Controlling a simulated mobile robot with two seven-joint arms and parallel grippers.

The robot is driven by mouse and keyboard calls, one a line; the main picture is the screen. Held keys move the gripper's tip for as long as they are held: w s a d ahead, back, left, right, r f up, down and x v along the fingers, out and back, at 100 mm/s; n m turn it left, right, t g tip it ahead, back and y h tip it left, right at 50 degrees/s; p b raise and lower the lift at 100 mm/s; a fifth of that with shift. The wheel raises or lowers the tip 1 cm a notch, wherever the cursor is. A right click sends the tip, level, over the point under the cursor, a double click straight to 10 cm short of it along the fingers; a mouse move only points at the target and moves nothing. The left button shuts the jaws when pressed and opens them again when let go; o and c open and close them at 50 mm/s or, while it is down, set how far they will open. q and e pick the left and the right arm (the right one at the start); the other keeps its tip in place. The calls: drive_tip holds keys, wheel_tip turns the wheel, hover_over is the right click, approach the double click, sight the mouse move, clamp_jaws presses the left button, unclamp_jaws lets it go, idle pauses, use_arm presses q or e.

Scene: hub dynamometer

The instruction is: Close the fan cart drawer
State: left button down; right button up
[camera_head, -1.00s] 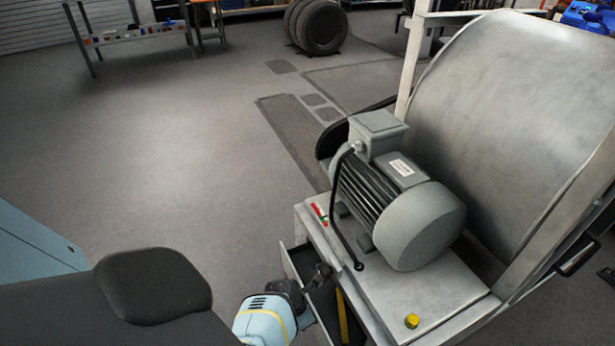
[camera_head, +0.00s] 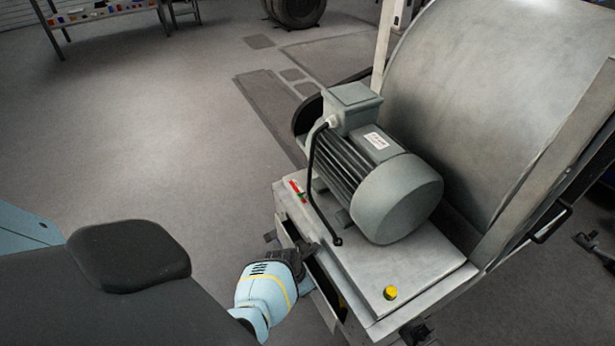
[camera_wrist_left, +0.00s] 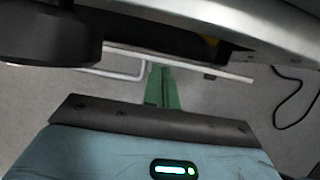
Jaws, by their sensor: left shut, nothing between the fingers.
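The fan cart drawer (camera_head: 322,290) is partly open on the left side of the fan cart (camera_head: 365,285). A narrow dark gap shows between its front panel and the cart, with a yellow item inside. In the left wrist view the drawer's front panel (camera_wrist_left: 195,66) is a pale strip with a bar handle (camera_wrist_left: 112,73). My left gripper (camera_head: 306,250) is shut and empty at the drawer front. Its green fingers (camera_wrist_left: 161,72) reach the panel beside the handle; whether they touch it I cannot tell. My right gripper is not in view.
A grey motor (camera_head: 375,180) and a yellow button (camera_head: 390,292) are on the cart top. The large fan housing (camera_head: 470,110) stands behind them. A black cable runs from the motor to the cart top. The floor left of the cart is clear.

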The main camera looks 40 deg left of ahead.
use_arm(q)
drive_tip(key=shift+s, duration=0.1)
drive_tip(key=s+a+r+p, duration=0.3)
drive_tip(key=s+r+p, duration=0.4)
drive_tip(key=r, duration=0.2)
drive_tip(key=shift+r+p, duration=0.15)
drive_tip(key=shift+p, duration=0.25)
